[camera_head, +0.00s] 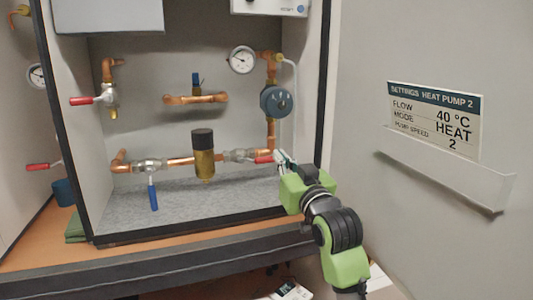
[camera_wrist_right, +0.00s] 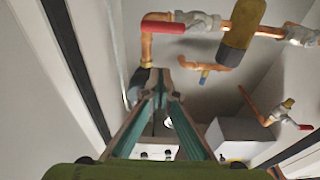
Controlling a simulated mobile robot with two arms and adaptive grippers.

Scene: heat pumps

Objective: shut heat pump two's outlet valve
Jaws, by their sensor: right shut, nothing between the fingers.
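The open-fronted heat pump box holds copper pipes with several lever valves. The lower right valve (camera_head: 238,155) has a red lever (camera_head: 263,159) lying along the pipe and pointing right; this lever also shows in the wrist view (camera_wrist_right: 163,27). The upper left valve has a red lever (camera_head: 82,101) pointing left. The lower left valve has a blue lever (camera_head: 153,194) hanging down. No label shows which is the outlet valve. My right gripper (camera_head: 281,156) is shut and empty beside the lower right red lever's end. In the wrist view its fingertips (camera_wrist_right: 162,78) show apart from that lever.
A brass cylinder with black cap (camera_head: 204,164), a blue-grey pump (camera_head: 276,100) and a gauge (camera_head: 242,60) sit on the pipes. The box's right side wall (camera_head: 312,90) is close to my gripper. A settings sign (camera_head: 435,118) is on the right wall.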

